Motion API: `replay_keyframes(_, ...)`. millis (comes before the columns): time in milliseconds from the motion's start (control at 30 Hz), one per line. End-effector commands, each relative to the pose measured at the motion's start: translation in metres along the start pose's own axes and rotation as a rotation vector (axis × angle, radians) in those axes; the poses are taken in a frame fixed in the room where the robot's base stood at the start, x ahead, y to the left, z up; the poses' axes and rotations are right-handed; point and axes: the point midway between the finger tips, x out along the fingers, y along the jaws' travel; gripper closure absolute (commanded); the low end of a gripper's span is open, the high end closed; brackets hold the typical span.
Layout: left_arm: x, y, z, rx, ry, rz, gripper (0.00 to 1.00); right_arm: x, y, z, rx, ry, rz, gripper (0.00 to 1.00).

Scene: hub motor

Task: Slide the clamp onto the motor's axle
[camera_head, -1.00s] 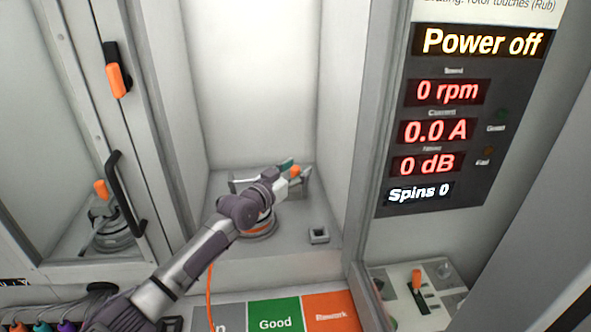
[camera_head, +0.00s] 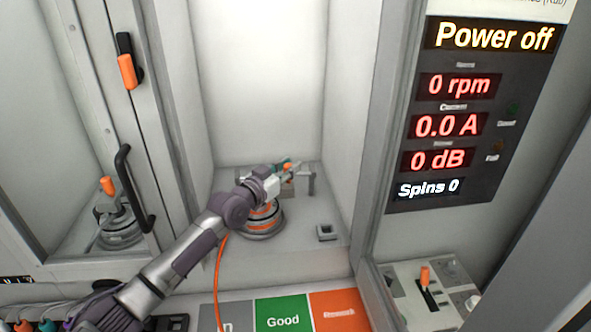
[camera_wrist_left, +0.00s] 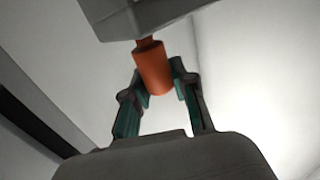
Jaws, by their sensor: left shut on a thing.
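The motor (camera_head: 264,222) is a round grey unit with orange bands, standing in the bright bay in the head view. My left gripper (camera_head: 287,168) is above it and a little to its right. In the left wrist view the teal fingertips of my left gripper (camera_wrist_left: 160,78) are shut on an orange handle (camera_wrist_left: 152,66). The handle joins a grey block, which looks like the clamp (camera_wrist_left: 135,14). In the head view my wrist hides most of the clamp and the motor's axle, so I cannot tell whether they touch. My right gripper is not in view.
A grey post (camera_head: 311,181) stands right of the motor, and a small square socket (camera_head: 326,232) sits in front. An orange cable (camera_head: 219,262) runs down from the motor. Bay walls stand on both sides. The display (camera_head: 458,125) reads Power off.

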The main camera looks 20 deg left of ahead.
Motion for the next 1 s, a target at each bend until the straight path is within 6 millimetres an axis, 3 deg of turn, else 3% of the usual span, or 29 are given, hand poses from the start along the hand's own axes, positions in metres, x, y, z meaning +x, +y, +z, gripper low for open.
replay_keyframes(233,0.0,0.0,0.0,-0.003,0.001,0.0,1.0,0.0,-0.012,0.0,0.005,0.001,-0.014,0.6)
replay_keyframes(267,0.0,0.0,0.0,-0.003,0.001,0.0,0.69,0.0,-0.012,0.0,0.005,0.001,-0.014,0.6)
replay_keyframes(400,0.0,0.0,0.0,-0.002,0.001,0.0,0.47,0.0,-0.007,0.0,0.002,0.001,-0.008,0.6)
replay_keyframes(767,-0.005,0.0,0.001,-0.002,0.0,0.0,0.47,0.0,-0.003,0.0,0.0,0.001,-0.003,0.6)
replay_keyframes(1000,-0.045,0.0,0.002,-0.001,-0.001,0.0,0.47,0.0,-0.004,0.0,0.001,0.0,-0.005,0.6)
